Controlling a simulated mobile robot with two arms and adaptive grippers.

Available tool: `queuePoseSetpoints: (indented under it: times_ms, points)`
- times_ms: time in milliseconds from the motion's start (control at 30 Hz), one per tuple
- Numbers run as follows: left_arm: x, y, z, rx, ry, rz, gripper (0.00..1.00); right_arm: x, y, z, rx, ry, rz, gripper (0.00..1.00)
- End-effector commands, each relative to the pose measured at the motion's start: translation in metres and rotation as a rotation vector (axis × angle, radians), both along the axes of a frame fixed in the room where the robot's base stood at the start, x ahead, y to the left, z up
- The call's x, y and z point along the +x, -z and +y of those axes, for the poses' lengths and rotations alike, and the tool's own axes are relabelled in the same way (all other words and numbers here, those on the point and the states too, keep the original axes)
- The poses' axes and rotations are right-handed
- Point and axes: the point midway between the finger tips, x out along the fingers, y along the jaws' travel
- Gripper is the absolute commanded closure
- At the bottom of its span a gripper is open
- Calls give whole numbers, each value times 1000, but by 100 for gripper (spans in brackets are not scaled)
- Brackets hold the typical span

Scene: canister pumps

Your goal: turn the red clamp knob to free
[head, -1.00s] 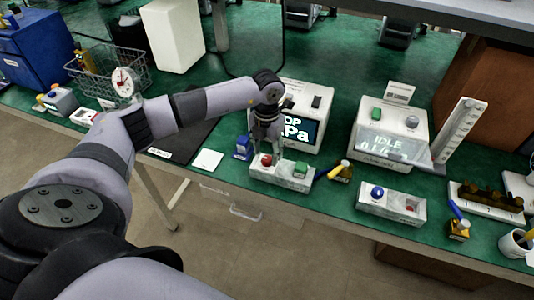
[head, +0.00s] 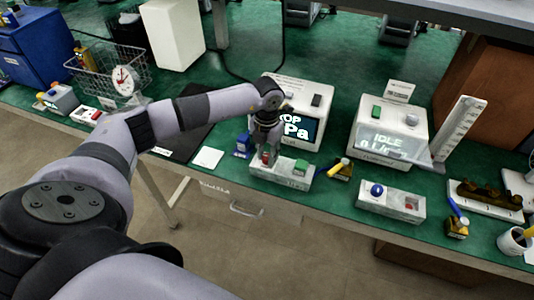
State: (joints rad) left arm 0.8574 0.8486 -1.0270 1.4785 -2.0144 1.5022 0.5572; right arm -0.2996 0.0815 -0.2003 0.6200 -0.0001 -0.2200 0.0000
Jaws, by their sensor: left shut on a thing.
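The red knob (head: 265,157) sits on the left end of a grey-white block (head: 297,181) at the table's front edge, with a green square button (head: 301,166) on its right end. My left gripper (head: 266,160) points down over this end and is shut on the red knob, with its fingers hiding part of it. Behind it stands a white unit (head: 318,101) whose screen reads "OP" and "Pa", partly covered by my arm. My right gripper is not in view.
A yellow-handled item (head: 340,169) lies close right of the first block. A blue item (head: 243,146) stands close left.

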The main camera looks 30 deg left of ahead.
Motion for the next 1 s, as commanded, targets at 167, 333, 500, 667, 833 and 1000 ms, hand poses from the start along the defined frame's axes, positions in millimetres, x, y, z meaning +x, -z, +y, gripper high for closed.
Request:
queuePoseSetpoints:
  times_ms: [167, 333, 500, 667, 833, 1000]
  points:
    - [0, 0, 0, 0, 0, 0, 96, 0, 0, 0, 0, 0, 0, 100]
    - [0, 0, 0, 0, -1, 0, 100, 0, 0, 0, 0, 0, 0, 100]
    - [0, 0, 0, -1, -22, 0, 100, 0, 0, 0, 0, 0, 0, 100]
    - [0, 0, 0, -1, -83, 0, 100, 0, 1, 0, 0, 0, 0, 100]
    - [0, 0, 0, -1, -201, 0, 100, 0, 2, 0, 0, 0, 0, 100]
    - [0, 0, -1, 0, -356, 1, 100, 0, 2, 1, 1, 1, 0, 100]
